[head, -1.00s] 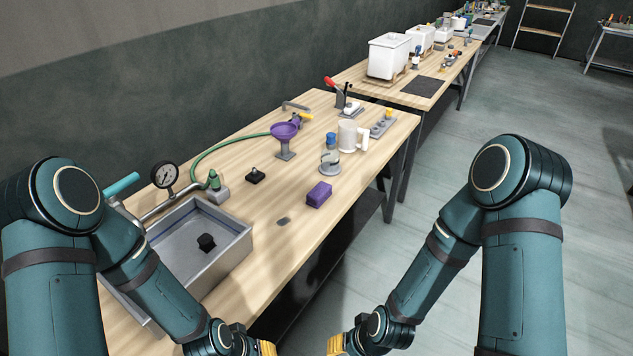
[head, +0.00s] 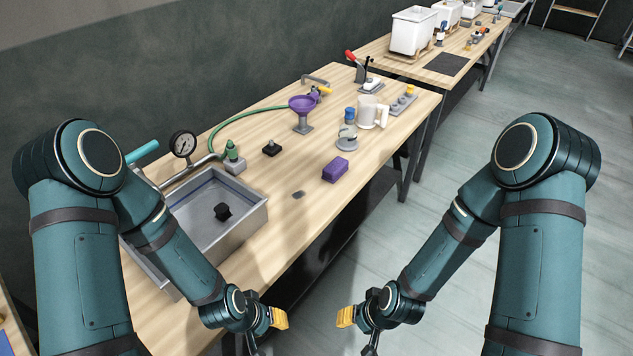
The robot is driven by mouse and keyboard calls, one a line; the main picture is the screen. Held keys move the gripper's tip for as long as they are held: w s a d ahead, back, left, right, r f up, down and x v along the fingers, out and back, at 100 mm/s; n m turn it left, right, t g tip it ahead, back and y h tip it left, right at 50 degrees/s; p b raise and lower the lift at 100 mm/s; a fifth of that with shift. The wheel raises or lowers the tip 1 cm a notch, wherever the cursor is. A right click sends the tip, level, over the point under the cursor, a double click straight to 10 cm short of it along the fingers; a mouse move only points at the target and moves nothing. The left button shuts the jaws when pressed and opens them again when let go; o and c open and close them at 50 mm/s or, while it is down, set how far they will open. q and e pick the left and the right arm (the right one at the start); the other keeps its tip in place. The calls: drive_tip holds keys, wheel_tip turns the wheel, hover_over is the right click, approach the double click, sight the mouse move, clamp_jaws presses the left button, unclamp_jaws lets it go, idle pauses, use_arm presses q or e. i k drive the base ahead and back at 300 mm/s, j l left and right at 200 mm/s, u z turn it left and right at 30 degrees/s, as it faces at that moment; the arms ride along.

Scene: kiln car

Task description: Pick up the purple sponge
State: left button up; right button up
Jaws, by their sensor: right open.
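The purple sponge (head: 335,170) is a small block lying on the wooden workbench (head: 290,222) near its front edge. Nothing touches it. My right gripper (head: 357,328) is low in the view, in front of the bench and well short of the sponge. It is open, with a yellow piece showing at its left side. My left gripper (head: 266,330) is also low, by the bench's front edge, with a yellow piece at its right side. Its fingers are partly out of view, so its opening is unclear.
Free floor lies right of the bench.

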sight(334, 171)
drive_tip(key=i+l, duration=0.15)
drive_tip(key=l, duration=0.2)
drive_tip(key=i+l, duration=0.2)
drive_tip(key=l, duration=0.15)
drive_tip(key=i+l, duration=0.15)
drive_tip(key=l, duration=0.2)
drive_tip(key=i+l+u, duration=0.1)
drive_tip(key=l, duration=0.3)
drive_tip(key=i+l, duration=0.4)
drive_tip(key=l, duration=0.3)
drive_tip(key=i+l, duration=0.2)
drive_tip(key=l, duration=0.2)
drive_tip(key=i+j+u, duration=0.1)
drive_tip(key=u, duration=1.4)
drive_tip(key=i+u, duration=0.3)
drive_tip(key=j+u, duration=0.1)
drive_tip(key=u, duration=0.15)
drive_tip(key=i, duration=0.05)
